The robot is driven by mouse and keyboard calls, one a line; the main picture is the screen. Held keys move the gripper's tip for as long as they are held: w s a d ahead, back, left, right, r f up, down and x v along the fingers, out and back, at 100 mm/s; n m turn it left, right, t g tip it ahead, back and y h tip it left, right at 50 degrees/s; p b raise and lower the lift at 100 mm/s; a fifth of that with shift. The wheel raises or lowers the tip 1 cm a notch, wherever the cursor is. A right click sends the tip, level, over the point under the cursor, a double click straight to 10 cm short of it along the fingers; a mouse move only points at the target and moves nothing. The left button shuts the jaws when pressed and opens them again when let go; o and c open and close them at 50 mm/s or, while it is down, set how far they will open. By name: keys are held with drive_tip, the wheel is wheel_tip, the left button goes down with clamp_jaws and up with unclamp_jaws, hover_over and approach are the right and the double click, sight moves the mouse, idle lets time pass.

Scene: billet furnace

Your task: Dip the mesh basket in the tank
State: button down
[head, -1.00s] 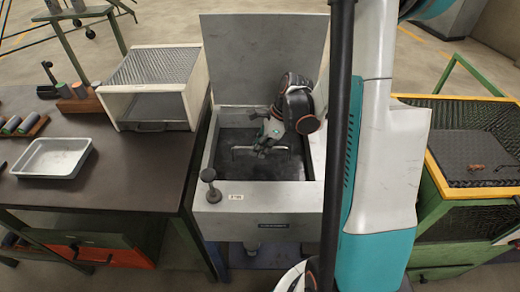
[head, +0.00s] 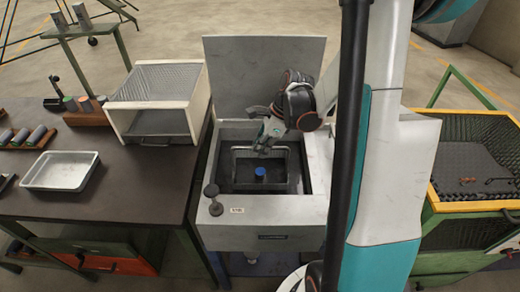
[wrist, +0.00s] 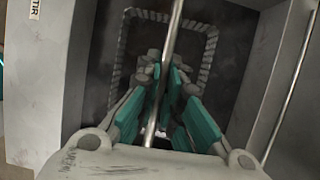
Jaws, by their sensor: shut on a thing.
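The mesh basket (head: 279,186) is dark, with a rim and a bar handle. It is within the opening of the pale grey tank (head: 285,215), and a blue-topped cylinder (head: 260,172) stands inside it. My gripper (head: 262,145) is above the basket, shut on its handle. In the wrist view the handle bar (wrist: 174,30) runs between the fingers of my gripper (wrist: 165,92), and the mesh rim (wrist: 212,45) shows below. The gripper hides part of the basket. I cannot tell how much of the basket is in the dark liquid.
The tank's lid (head: 262,65) stands upright behind the opening. A white mesh-topped box (head: 155,88) and a shallow white tray (head: 60,170) are on the dark bench (head: 105,205) at left. A yellow-edged mesh cart (head: 470,206) is at right. A small knobbed post (head: 213,199) stands at the tank's front left corner.

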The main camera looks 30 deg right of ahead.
wheel_tip(320, 180, up, 14)
drive_tip(key=p, duration=0.9)
idle(0.7)
drive_tip(key=shift+p, duration=0.3)
